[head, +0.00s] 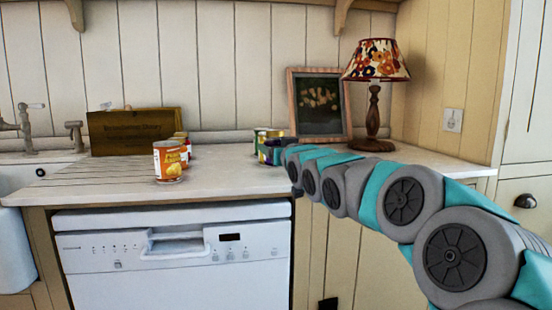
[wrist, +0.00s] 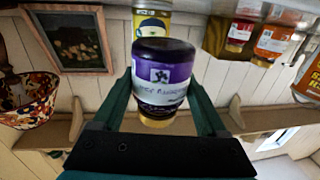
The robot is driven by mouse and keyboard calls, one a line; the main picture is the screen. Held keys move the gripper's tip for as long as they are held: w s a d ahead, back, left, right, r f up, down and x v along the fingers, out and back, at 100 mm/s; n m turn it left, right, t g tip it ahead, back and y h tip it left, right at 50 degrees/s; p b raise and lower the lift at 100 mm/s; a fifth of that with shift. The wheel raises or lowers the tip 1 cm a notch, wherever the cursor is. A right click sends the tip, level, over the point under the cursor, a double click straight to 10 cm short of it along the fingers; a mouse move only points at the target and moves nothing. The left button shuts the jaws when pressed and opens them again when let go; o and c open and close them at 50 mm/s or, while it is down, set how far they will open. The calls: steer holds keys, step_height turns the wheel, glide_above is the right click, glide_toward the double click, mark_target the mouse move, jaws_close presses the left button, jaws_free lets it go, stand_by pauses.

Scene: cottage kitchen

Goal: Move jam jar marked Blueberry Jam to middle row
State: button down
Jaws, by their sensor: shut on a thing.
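The jam jar with a purple label (wrist: 165,75) is between the two fingers of my gripper (wrist: 162,85) in the wrist view. Its label is tilted and blurred; a word like "Blueberry" is only partly readable. My gripper is shut on this jar. In the head view my gripper (head: 283,157) is over the counter's back middle, where the dark jar (head: 267,155) shows partly hidden by the arm. A yellow-green labelled can (head: 262,134) stands just behind it. No clear row markings show.
An orange-labelled can (head: 168,161) stands at the counter's left, with others partly hidden behind it. A wooden box (head: 130,132) is near the sink. A picture frame (head: 320,105) and a lamp (head: 375,100) stand at the right back. The counter (head: 225,165) is clear between the groups.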

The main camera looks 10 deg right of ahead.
steer(key=shift+f, duration=1.35)
steer(key=shift+f, duration=0.2)
jaws_free()
steer(key=shift+r, duration=0.25)
steer(key=shift+s+d+f, duration=0.1)
steer(key=shift+s+f, duration=0.05)
steer(key=shift+s, duration=0.25)
steer(key=s+d+b, duration=0.1)
steer(key=s, duration=1)
steer(key=shift+d, duration=0.4)
